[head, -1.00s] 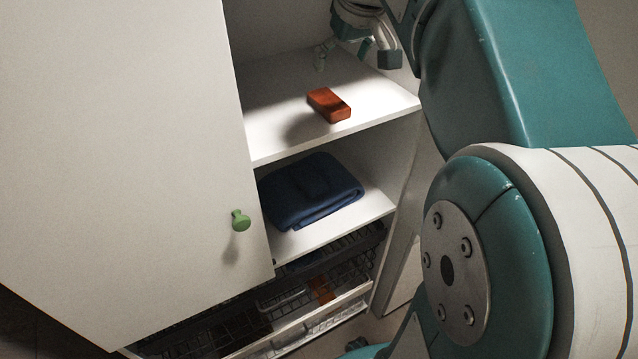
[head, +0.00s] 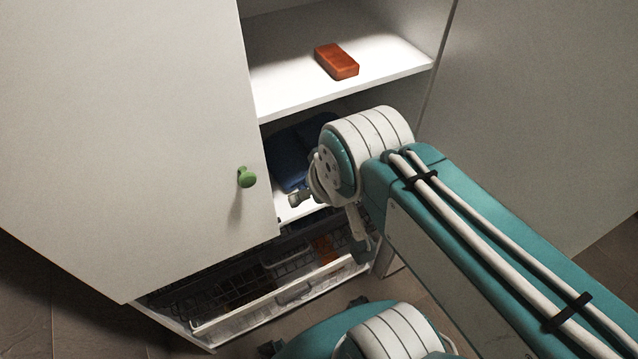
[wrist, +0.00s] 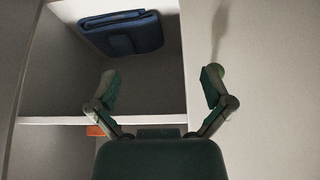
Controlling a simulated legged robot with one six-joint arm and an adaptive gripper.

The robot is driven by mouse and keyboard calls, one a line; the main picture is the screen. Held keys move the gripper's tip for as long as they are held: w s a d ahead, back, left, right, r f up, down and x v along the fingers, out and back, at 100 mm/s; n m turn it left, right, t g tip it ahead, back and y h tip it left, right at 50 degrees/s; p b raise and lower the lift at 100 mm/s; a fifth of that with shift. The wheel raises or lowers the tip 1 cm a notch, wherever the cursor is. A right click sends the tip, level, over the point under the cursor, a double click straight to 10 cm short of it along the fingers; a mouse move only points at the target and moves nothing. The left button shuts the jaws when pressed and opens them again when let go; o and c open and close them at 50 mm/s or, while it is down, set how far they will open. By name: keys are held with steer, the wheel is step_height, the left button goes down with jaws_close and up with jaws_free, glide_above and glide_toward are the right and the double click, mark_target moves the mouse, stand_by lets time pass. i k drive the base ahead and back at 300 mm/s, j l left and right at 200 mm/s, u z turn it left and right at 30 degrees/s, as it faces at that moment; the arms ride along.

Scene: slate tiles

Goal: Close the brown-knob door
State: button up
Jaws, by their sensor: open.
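The right door (head: 540,120) of the white cabinet stands open at the right of the head view, a plain grey-white panel. No brown knob shows in either current view, so I take this as the brown-knob door only by its place. The left door (head: 120,130) covers the cabinet's left half and bears a green knob (head: 247,177). My gripper (wrist: 161,77) is open and empty, its two fingers spread in front of the cabinet opening. In the head view it is low by the lower shelf, partly hidden by my own wrist.
An orange-brown block (head: 337,61) lies on the upper shelf (head: 395,55). A folded blue cloth (wrist: 122,32) lies on the lower shelf, partly behind my arm in the head view. Below, a wire basket drawer (head: 290,295) juts out. Tiled floor (head: 90,320) shows at lower left.

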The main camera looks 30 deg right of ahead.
mark_target(536, 102)
steer(key=k+l+u, duration=0.35)
steer(key=l, duration=0.2)
steer(key=k+l+u, duration=0.35)
steer(key=l, duration=0.2)
steer(key=k+l+u, duration=0.4)
steer(key=l, duration=0.25)
steer(key=k+l+u, duration=0.1)
steer(key=k+l, duration=0.15)
steer(key=l, duration=0.3)
steer(key=i+l+z, duration=0.15)
steer(key=l, duration=0.15)
steer(key=k+z, duration=0.3)
steer(key=k, duration=0.45)
